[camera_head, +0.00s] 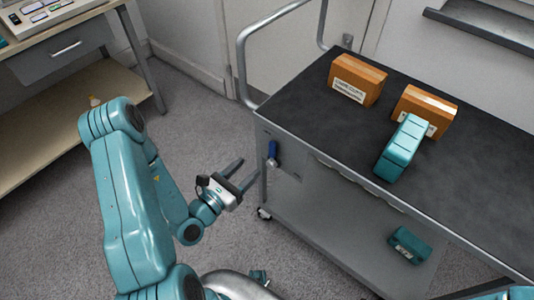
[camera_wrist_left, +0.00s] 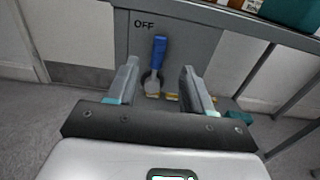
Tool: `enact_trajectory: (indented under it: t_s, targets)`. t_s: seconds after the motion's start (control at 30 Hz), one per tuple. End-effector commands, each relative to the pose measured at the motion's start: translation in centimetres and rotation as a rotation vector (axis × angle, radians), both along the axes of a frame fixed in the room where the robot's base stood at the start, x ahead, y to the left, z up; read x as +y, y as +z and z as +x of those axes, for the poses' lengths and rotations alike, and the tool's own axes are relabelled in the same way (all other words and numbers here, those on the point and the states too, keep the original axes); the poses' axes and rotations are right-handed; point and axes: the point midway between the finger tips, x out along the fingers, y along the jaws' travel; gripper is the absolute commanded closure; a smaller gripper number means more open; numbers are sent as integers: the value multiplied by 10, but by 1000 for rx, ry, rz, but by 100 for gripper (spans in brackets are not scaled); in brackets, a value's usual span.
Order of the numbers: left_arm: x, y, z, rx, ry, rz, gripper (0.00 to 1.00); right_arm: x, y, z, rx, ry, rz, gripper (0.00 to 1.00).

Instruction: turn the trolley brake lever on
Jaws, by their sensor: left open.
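The trolley (camera_head: 300,105) has a dark top and a grey end panel. The brake lever (camera_head: 272,150) has a blue handle and sits on that panel near the corner. In the left wrist view the lever (camera_wrist_left: 158,50) points up, leaning slightly right, just right of the OFF label (camera_wrist_left: 145,25). No ON label can be read. My left gripper (camera_head: 247,171) is open and empty, just left of the lever and apart from it in the head view. In the left wrist view its fingers (camera_wrist_left: 160,70) stand either side of the lever's line. My right gripper is not in view.
Two orange-brown boxes (camera_head: 357,80) (camera_head: 428,110) and a teal block (camera_head: 401,147) stand on the trolley top. A teal item (camera_head: 410,245) lies on its lower shelf. A metal push handle (camera_head: 242,65) rises at the trolley's end. A bench (camera_head: 80,85) stands left, with clear carpet between.

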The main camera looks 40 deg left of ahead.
Motion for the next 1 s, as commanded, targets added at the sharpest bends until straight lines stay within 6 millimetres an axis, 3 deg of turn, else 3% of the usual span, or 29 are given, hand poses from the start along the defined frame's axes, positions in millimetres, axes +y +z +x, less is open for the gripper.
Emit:
enact_trajectory:
  t_s: [0.03,0.07,0.4,0.6,0.87,1.0]
  targets:
    - [-2,-10,11,-8,-7,6,49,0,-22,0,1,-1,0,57]
    - [-3,-9,17,-10,-7,5,49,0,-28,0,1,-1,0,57]
    - [-7,0,85,-4,-5,-1,49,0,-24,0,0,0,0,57]
    - [-6,0,99,-3,-3,-2,49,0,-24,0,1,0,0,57]
    - [-6,0,100,-2,-2,-2,49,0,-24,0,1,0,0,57]
    - [-6,0,100,-2,-2,-2,94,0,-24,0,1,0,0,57]
